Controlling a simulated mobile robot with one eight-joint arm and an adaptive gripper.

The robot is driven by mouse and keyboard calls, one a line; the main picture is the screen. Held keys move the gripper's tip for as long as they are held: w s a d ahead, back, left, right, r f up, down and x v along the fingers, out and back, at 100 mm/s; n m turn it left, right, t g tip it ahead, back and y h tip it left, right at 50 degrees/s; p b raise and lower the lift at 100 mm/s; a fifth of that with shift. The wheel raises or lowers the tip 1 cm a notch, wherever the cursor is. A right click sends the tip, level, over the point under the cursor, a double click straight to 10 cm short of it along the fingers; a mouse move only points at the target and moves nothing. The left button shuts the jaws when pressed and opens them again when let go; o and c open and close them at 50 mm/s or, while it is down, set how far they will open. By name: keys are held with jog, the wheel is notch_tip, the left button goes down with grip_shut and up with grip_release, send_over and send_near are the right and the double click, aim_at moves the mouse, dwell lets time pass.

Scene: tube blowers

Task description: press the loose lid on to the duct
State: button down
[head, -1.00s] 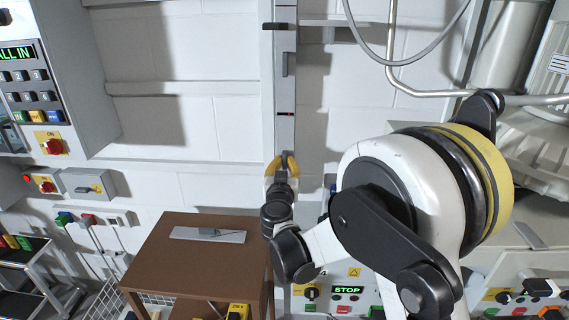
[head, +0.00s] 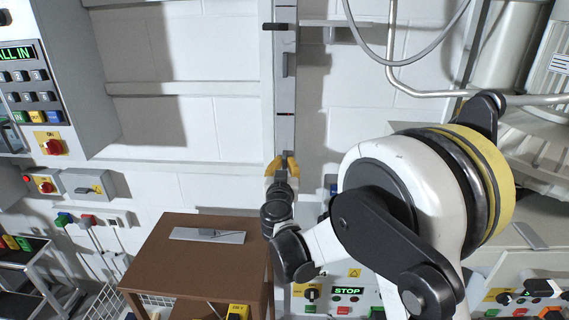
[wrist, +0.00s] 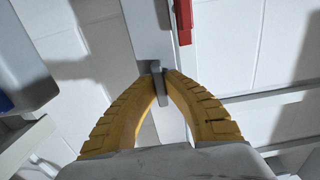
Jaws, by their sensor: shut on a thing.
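The duct (head: 285,90) is a pale, narrow, upright strip on the white wall in the head view. A thin dark and reddish line crosses it above my gripper. My gripper (head: 283,157), with yellow fingers, is at the lower visible part of this strip. In the wrist view my gripper (wrist: 160,76) is shut on a small grey tab (wrist: 157,84) that stands out from the pale strip (wrist: 137,35). I cannot tell which part of the strip is the loose lid, or whether it sits flush. The lower strip is hidden behind my arm.
A red part (wrist: 183,18) is beside the strip in the wrist view. A brown table (head: 165,265) with a flat grey plate (head: 185,234) stands left of my arm. A control panel with a STOP display (head: 346,291) is below right. A grey hose (head: 400,62) hangs upper right.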

jog(key=shift+w, duration=0.6)
dwell(0.3)
jog(key=c, duration=1.5)
grip_release()
jog(key=shift+s, duration=0.1)
